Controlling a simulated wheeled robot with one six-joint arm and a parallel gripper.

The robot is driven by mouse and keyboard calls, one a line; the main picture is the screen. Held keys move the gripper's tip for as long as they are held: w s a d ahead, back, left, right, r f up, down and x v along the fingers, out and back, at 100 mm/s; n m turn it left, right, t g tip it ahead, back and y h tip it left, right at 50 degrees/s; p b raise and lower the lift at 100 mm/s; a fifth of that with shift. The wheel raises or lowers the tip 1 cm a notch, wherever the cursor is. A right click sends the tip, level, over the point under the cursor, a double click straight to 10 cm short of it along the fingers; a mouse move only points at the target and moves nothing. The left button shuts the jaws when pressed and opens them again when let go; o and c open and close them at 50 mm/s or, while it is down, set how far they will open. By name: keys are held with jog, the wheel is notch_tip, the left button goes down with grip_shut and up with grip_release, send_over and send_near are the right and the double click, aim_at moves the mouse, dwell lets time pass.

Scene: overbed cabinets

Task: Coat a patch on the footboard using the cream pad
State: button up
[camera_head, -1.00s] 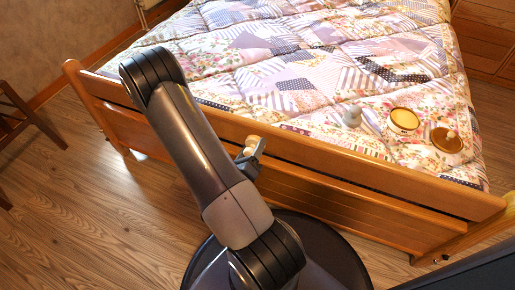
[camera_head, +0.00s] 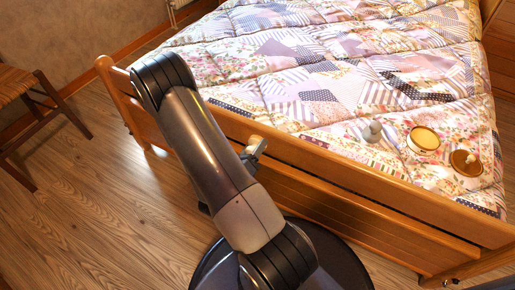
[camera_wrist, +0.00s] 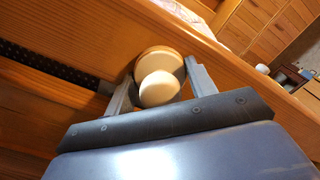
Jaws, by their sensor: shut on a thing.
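The footboard (camera_head: 350,178) is a wooden board with a top rail and slats, running across the near end of the bed. My gripper (camera_wrist: 160,82) is shut on the cream pad (camera_wrist: 160,88), whose round cream knob sits between the two fingers. A tan-rimmed disc shows behind the knob, towards the footboard's wood (camera_wrist: 110,35). In the head view my gripper (camera_head: 255,150) is at the footboard's top rail, partly hidden by my arm. I cannot tell whether the pad touches the wood. No coated patch can be made out.
On the patchwork quilt (camera_head: 300,70) lie a grey knobbed piece (camera_head: 373,131), a round cream-topped tin (camera_head: 424,140) and a brown disc with a light knob (camera_head: 466,161). A chair (camera_head: 35,110) stands at the left. Bare floor (camera_head: 90,220) lies between it and the bed.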

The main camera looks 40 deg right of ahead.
aim_at(237, 131)
jog(key=shift+w+a+p, duration=0.3)
jog(key=shift+w+a, duration=0.15)
jog(key=shift+w, duration=0.8)
jog(key=shift+w+a+p, duration=0.25)
jog(key=shift+w+a, duration=0.2)
jog(key=shift+w, duration=0.85)
jog(key=shift+w+a+p, duration=0.3)
jog(key=shift+w+a, duration=0.15)
jog(key=shift+w, duration=0.8)
jog(key=w+a, duration=0.2)
jog(key=w, duration=0.6)
jog(key=shift+a, duration=0.4)
jog(key=shift+a, duration=0.1)
jog(key=shift+p+v, duration=0.4)
jog(key=shift+v, duration=2.55)
jog(key=v, duration=0.3)
